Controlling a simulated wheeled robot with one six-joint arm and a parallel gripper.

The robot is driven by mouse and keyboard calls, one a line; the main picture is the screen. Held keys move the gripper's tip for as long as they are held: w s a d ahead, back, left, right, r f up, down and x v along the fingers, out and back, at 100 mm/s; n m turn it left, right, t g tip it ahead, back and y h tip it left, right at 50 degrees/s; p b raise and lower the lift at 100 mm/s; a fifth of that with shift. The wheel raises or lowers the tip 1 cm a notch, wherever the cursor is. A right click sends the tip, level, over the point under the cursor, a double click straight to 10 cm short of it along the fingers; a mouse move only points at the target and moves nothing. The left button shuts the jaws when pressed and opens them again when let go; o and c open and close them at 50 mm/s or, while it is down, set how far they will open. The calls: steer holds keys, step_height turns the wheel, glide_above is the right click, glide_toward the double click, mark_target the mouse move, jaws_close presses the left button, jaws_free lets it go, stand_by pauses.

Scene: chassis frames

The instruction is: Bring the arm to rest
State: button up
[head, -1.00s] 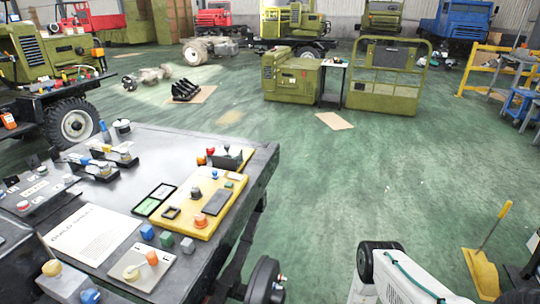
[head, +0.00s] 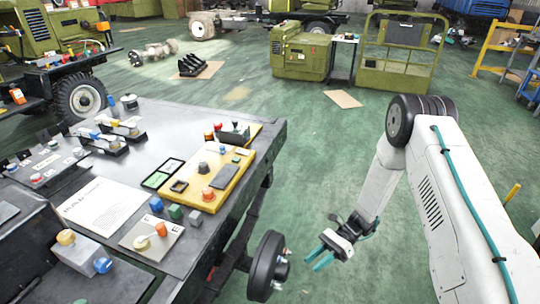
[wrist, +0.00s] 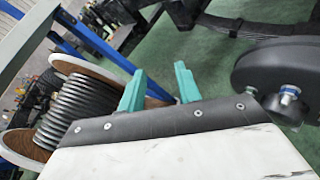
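My gripper (head: 322,252) has teal fingers and hangs at the end of my white arm, to the right of the workbench and above the green floor. In the wrist view my gripper (wrist: 160,88) shows two teal fingertips with a clear gap between them and nothing held. My arm (head: 440,190) is folded, with its dark round joint raised high at the right and the forearm reaching down to the gripper.
The workbench (head: 215,235) fills the left, with a yellow panel (head: 208,180) and small blocks. A black wheel (head: 266,265) stands close left of my gripper. In the wrist view, a cable reel (wrist: 75,110) and blue posts show. Green floor (head: 330,150) lies open beyond.

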steer(key=s+d+r+n+h, duration=0.2)
steer(key=r+n+h, duration=0.15)
steer(key=r, duration=0.45)
steer(key=s+d+r+n+h, duration=0.2)
steer(key=d+r+n, duration=0.15)
steer(key=r, duration=0.55)
steer(key=s+d+r+n+h, duration=0.15)
steer(key=r+n, duration=0.25)
steer(key=r, duration=0.4)
steer(key=s+d+r+n+t+h, duration=0.2)
steer(key=s+r+t, duration=0.2)
steer(key=s+r, duration=0.4)
steer(key=s+d+r+n+t+h, duration=0.3)
steer(key=s+r+t, duration=0.2)
steer(key=s+r, duration=0.3)
step_height(320, 180, up, 3)
steer(key=shift+f+t+h, duration=0.2)
steer(key=shift+t+h, duration=0.1)
